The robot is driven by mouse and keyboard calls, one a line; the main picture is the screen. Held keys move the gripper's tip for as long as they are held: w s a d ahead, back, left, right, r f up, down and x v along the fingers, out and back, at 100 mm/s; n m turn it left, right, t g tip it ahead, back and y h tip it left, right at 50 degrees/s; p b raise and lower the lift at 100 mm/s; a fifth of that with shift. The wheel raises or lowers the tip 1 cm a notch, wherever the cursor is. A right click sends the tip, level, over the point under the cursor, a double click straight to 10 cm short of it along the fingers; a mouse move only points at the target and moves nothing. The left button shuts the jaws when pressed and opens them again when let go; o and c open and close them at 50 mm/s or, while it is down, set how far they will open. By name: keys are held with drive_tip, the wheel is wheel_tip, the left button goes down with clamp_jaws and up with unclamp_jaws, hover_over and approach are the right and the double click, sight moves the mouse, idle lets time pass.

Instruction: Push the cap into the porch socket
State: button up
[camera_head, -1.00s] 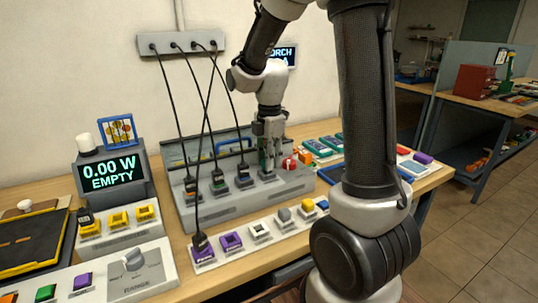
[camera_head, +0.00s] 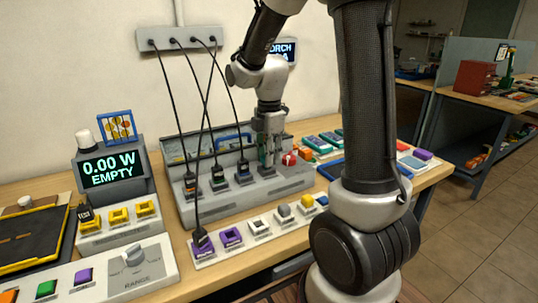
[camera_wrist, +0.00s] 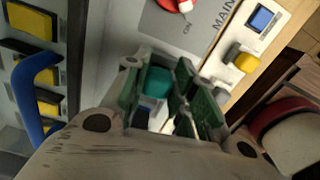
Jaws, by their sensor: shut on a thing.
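My gripper (camera_head: 266,168) is low over the right end of the grey socket box (camera_head: 250,197), beside its cabled black plugs. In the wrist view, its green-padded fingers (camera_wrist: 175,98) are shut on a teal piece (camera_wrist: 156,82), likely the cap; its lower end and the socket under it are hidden. I cannot tell how deep it sits. A wall sign (camera_head: 285,50) reads "ORCH", partly covered by my arm.
A red knob (camera_head: 289,158) is close to the right of my gripper. Three black cables hang from the wall strip (camera_head: 180,39) to the left. A row of coloured sockets and caps (camera_head: 258,225) lies in front. A blue handle (camera_wrist: 38,90) shows in the wrist view.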

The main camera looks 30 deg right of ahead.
drive_tip(key=shift+f, duration=0.5)
drive_tip(key=o, duration=0.5)
drive_tip(key=shift+r, duration=5.45)
